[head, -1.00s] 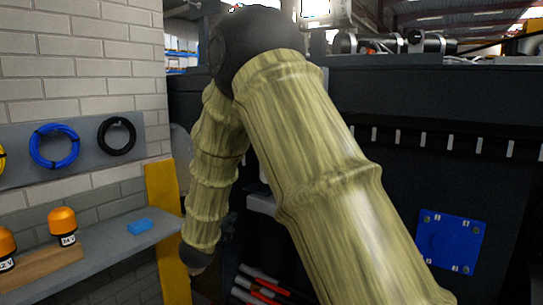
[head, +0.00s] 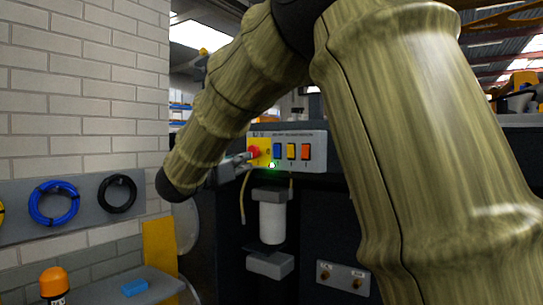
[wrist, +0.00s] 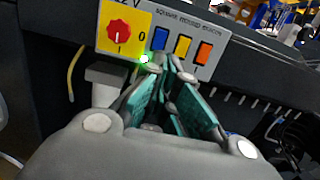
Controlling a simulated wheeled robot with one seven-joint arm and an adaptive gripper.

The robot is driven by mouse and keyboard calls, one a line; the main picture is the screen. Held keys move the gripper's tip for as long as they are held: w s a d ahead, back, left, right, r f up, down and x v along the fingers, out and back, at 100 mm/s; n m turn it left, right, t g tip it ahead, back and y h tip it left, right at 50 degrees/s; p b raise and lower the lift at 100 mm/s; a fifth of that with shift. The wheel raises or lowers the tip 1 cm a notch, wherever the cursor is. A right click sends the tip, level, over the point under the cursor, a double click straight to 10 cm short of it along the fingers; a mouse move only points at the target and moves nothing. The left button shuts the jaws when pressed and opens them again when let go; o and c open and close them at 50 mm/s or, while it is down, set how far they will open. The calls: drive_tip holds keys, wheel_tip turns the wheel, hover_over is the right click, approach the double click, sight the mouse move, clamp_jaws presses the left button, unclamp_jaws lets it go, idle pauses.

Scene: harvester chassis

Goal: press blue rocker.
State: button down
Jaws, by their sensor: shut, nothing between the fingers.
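The blue rocker (head: 278,152) is the leftmost of three coloured rockers on a grey control panel (head: 318,140) in the head view. It also shows in the wrist view (wrist: 160,38), just beyond the fingertips. My gripper (wrist: 172,62) is shut and empty, its teal-padded fingers pointing up at the panel below the blue rocker. I cannot tell whether the fingertips touch the panel. A green light (head: 272,165) glows below the blue rocker.
A yellow rocker (wrist: 183,46) and an orange rocker (wrist: 204,53) sit right of the blue one. The red rotary knob (wrist: 119,32) on a yellow plate is to the left. A white cylinder (head: 271,222) and cables hang below the panel.

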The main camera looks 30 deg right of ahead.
sight(276, 153)
drive_tip(key=p+x, duration=0.6)
drive_tip(key=x, duration=0.6)
drive_tip(key=shift+w+d+r+p, duration=0.2)
drive_tip(key=shift+d+p, duration=0.05)
drive_tip(key=shift+p, duration=0.05)
drive_tip(key=shift+w+d+f+p, duration=0.1)
drive_tip(key=shift+w+d+p, duration=0.2)
drive_tip(key=shift+d, duration=0.35)
